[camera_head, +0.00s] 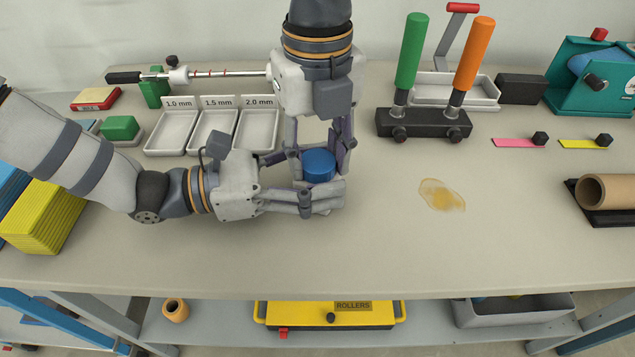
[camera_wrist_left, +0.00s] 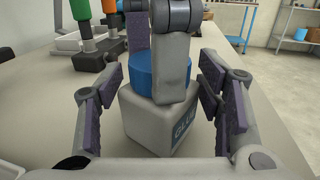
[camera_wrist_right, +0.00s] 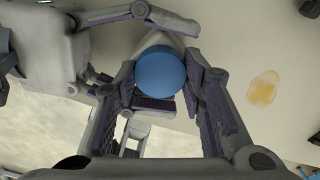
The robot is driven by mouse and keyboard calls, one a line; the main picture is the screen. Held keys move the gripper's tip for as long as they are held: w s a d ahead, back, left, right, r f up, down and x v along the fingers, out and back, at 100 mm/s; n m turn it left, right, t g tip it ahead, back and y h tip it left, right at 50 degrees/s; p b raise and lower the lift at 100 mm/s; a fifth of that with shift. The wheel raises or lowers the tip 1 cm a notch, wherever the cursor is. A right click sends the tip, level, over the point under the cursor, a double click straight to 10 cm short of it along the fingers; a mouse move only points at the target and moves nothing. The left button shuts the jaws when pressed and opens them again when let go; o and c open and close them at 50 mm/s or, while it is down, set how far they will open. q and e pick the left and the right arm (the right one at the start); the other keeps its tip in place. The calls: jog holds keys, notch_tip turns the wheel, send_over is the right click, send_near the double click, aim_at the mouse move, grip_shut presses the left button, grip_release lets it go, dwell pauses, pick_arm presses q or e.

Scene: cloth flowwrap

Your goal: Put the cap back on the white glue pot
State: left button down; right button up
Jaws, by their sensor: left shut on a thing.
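The white glue pot is a pale block with a "GLUE" label, clearest in the left wrist view (camera_wrist_left: 150,125). In the head view it is mostly hidden by my left gripper (camera_head: 318,200), which is shut on it from the left. The blue round cap (camera_head: 318,165) is on top of the pot and looks level; whether it is fully seated cannot be told. My right gripper (camera_wrist_right: 158,92) points down from above, with its fingers on either side of the cap (camera_wrist_right: 160,73). Whether its pads touch the cap is unclear.
An amber glue puddle (camera_head: 441,195) lies right of the pot. Three labelled trays (camera_head: 213,133) stand behind my left gripper. A black stand (camera_head: 424,123) with green and orange handled rollers is at the back right. The front middle of the table is clear.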

jog(key=m, duration=0.6)
jog(key=shift+m, duration=0.3)
jog(key=shift+d, duration=0.1)
jog(key=o, duration=1.3)
jog(key=shift+c, duration=0.2)
notch_tip(320, 180, up, 4)
jog(key=shift+r, duration=0.25)
jog(key=shift+r+n, duration=1)
jog(key=shift+r, duration=0.75)
jog(key=shift+c, duration=0.3)
